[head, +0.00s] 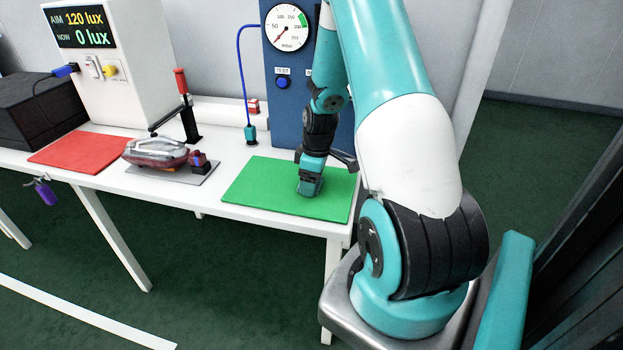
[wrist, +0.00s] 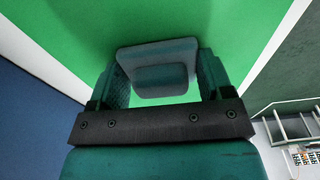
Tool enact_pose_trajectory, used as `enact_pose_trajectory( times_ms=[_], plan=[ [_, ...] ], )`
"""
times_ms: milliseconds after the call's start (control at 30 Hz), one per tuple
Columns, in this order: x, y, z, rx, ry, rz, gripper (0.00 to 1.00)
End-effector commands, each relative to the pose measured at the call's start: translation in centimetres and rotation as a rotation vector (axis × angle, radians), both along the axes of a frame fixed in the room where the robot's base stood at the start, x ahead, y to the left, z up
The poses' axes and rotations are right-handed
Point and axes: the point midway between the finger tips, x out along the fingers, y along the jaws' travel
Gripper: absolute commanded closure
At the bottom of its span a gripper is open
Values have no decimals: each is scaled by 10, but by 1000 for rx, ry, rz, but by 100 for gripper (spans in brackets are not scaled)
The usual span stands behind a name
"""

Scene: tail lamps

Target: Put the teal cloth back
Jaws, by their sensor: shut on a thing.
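My gripper (head: 309,188) reaches down over the green mat (head: 255,190) at the right of the table. In the wrist view my gripper (wrist: 162,78) has its two fingers closed on the sides of a dull teal-grey cloth (wrist: 157,52), which looks like a flat pad with a raised block on it. Green mat surface (wrist: 75,20) shows around the cloth. In the head view my gripper hides the cloth. I cannot tell whether the cloth touches the mat.
A tail lamp (head: 155,152) sits on a grey plate left of the green mat, beside a red-handled clamp (head: 184,100). A red mat (head: 82,152) lies further left. A blue gauge panel (head: 283,100) stands behind the green mat, with a blue hose (head: 239,70).

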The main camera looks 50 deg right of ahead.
Motion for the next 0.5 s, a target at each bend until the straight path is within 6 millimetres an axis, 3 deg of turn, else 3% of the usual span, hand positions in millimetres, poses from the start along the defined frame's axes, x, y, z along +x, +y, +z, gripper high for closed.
enact_pose_trajectory(
  times_ms=[267,300,400,500],
  plan=[
    [0,0,-3,-1,-1,0,49],
    [0,0,-2,-1,-1,0,22],
    [0,0,-2,-1,-1,0,1],
    [0,0,-2,0,0,0,1]
  ],
)
